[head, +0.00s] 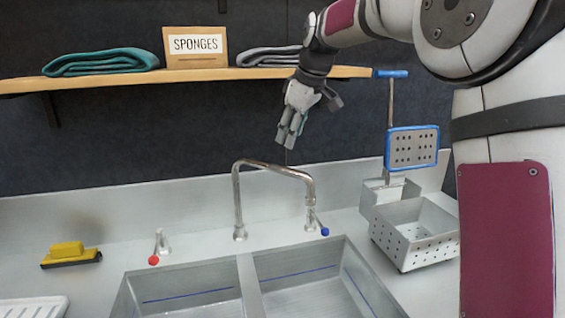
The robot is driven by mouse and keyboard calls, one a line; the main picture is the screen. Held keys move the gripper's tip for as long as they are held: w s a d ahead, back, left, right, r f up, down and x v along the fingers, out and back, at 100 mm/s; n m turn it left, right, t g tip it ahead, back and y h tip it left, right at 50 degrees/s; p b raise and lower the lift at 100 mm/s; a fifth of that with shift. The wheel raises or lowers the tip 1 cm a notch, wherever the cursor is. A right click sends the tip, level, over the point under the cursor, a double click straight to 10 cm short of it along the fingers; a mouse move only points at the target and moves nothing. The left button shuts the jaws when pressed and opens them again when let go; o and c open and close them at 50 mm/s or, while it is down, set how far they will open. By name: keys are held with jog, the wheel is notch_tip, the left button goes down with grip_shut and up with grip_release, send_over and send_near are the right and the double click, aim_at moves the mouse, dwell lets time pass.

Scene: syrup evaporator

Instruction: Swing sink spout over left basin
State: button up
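The metal sink spout (273,167) rises from its base behind the divider between the basins. It arches to the right, and its downturned end hangs at the right, near the blue-tipped handle. The left basin (190,283) and right basin (300,275) lie side by side in front, both looking empty. My gripper (287,146) points down from the upper right, just above the spout's horizontal part in the picture. I see nothing held in it. Its fingers look close together, but their gap is unclear. Whether it touches the spout cannot be told.
A red-tipped handle (157,247) and a blue-tipped handle (322,228) flank the spout base. A yellow brush (70,254) lies left. A wooden shelf (200,75) with cloths and a SPONGES sign (195,46) runs behind.

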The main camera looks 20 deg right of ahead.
aim_at(281, 167)
jog(key=p+x, duration=0.1)
jog(key=x, duration=1.1)
jog(key=shift+s, duration=0.1)
jog(key=shift+r, duration=0.1)
grip_shut()
